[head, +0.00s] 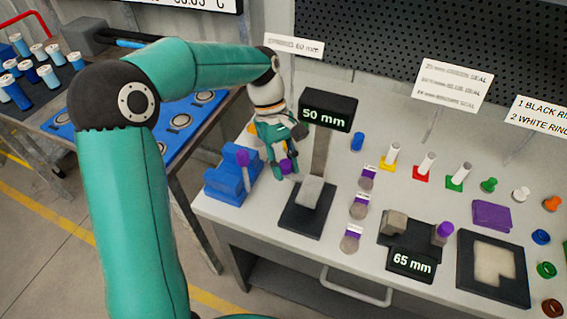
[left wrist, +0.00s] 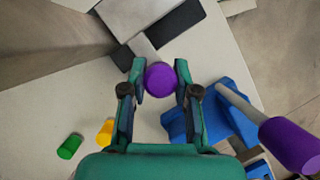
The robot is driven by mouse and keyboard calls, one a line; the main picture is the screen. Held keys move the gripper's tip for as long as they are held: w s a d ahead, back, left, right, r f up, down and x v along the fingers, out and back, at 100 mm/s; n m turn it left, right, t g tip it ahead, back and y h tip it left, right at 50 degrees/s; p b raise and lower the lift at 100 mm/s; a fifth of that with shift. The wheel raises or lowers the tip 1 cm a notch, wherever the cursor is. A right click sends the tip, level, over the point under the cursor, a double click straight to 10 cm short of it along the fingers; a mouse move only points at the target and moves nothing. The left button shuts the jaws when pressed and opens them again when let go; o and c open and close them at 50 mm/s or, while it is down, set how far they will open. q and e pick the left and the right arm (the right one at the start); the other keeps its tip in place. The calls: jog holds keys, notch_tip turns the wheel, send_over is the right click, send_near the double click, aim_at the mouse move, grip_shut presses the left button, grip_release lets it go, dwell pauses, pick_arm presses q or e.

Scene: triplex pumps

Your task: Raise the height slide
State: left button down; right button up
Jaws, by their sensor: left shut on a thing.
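The height gauge has a black base (head: 303,223), a grey upright column (head: 322,150) and a black display (head: 328,110) reading "50 mm". A pale grey block (head: 311,190) shows low on its column. My left gripper (head: 282,165) is just left of the column, shut on a purple knob (head: 287,167). In the left wrist view, the round purple knob (left wrist: 160,79) sits between the two fingertips, with a grey bar (left wrist: 143,47) behind it. Whether the knob joins the grey slide is partly hidden by the fingers. My right gripper is not in view.
A blue holder (head: 231,187) with a purple-handled tool (head: 243,163) stands close left of my gripper. Purple-marked round pieces (head: 359,207) line the gauge's right side. A second gauge reading "65 mm" (head: 411,262) stands further right. A dark perforated panel (head: 400,35) stands behind the bench.

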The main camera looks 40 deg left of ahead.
pick_arm(q)
notch_tip(320, 180, up, 4)
jog(key=p, duration=0.3)
jog(key=shift+r, duration=0.15)
jog(key=c, duration=0.9)
grip_release()
jog(key=shift+o, duration=0.2)
jog(key=v, duration=1.1)
jog(key=shift+a+r, duration=0.2)
jog(key=shift+r, duration=0.1)
